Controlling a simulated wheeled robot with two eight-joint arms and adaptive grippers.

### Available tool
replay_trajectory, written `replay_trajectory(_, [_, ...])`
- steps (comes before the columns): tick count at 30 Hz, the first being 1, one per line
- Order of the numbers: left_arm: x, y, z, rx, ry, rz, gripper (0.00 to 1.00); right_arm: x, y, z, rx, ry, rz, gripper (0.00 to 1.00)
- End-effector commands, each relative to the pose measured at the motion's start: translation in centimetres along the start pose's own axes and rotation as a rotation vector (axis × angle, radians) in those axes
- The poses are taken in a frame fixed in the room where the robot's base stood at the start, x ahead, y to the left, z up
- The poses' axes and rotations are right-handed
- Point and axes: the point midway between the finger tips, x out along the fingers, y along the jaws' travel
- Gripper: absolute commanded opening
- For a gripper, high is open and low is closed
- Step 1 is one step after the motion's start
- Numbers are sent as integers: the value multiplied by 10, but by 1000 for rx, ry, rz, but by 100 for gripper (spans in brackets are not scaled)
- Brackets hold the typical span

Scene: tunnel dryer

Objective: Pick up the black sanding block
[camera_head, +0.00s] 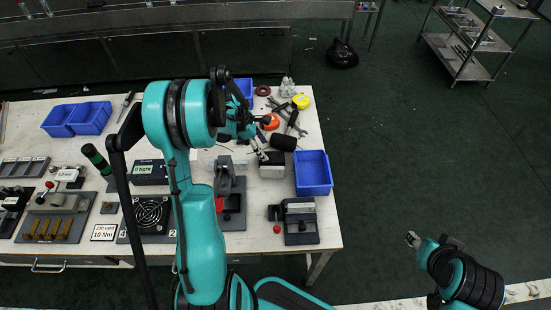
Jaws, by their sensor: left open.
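A dark block (273,158), which looks like the black sanding block, lies on the white worktable (326,221) left of the blue bin. A black rounded piece (283,142) lies just behind it.
A blue bin (313,174) stands right of the block. A grey vise-like fixture (299,221) is in front of it. Pliers and wrenches (292,121), a yellow tape (301,101) and an orange ring (270,122) lie behind. My left arm covers the table's middle.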

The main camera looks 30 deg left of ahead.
Motion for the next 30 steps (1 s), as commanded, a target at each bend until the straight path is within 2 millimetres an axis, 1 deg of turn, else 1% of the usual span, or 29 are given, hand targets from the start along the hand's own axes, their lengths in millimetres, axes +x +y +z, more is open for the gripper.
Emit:
replay_trajectory(1, [8,0,0,2,0,0,60,3,0,2,0,0,0,40])
replay_trajectory(5, [19,0,0,2,1,0,60,8,0,5,0,0,0,40])
replay_trajectory(12, [55,0,2,4,2,1,60,22,0,16,0,0,0,40])
replay_trajectory(14, [60,0,2,3,2,2,60,24,0,17,0,0,0,40])
replay_trajectory(30, [62,0,2,3,2,2,60,25,0,18,0,0,0,40])
